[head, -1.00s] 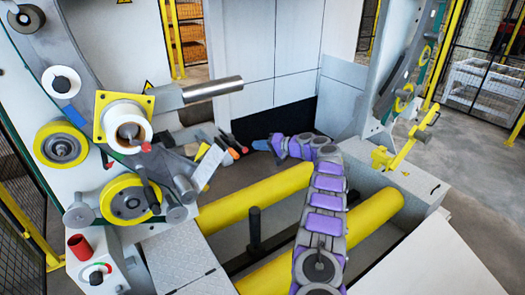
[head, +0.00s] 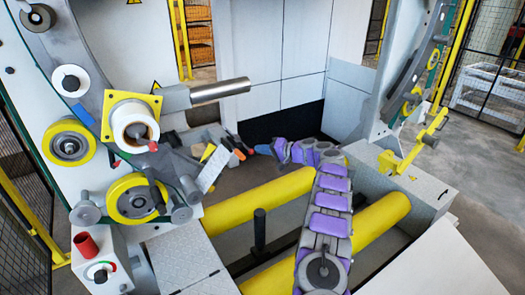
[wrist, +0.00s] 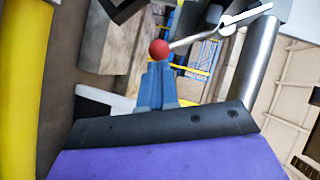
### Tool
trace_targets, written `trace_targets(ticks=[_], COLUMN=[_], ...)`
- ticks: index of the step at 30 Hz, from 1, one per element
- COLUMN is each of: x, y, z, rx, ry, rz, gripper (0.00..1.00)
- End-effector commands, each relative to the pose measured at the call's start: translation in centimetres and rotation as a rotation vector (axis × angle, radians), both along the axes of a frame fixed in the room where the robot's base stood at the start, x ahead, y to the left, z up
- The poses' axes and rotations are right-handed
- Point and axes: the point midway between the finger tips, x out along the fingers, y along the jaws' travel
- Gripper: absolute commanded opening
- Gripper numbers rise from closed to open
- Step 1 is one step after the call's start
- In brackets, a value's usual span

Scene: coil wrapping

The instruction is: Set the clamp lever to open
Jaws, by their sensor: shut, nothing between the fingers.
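In the wrist view, a red ball knob (wrist: 159,49) sits on the end of a thin pale rod (wrist: 195,41), likely the clamp lever. The rod runs right and up to a white fitting (wrist: 240,20). My gripper has blue fingers (wrist: 157,72), closed together and empty. Their tips are just below the red knob in the picture; whether they touch it I cannot tell. Which of these matches the wrist view's knob is unclear.
The wrapping machine has a white roll (head: 133,127) and a steel shaft (head: 221,89) at left. Thick yellow rollers (head: 262,199) lie below my arm. A control box with a red cylinder (head: 86,245) is at lower left. A yellow bracket (head: 412,150) stands at right.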

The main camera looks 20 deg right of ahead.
Motion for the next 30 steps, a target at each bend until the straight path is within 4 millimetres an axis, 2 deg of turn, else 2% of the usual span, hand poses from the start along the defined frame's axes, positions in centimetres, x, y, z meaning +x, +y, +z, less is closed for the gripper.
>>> trace_targets(ticks=[15,22,30], x=[-0.4,-0.6,-0.8], y=[2.3,3.5,4.0], z=[-2.9,-3.6,-3.6], rx=[0.322,0.456,0.533], ry=[0.064,0.091,0.102], rz=[0.002,0.003,0.000], gripper=[0.00,0.00,0.00])
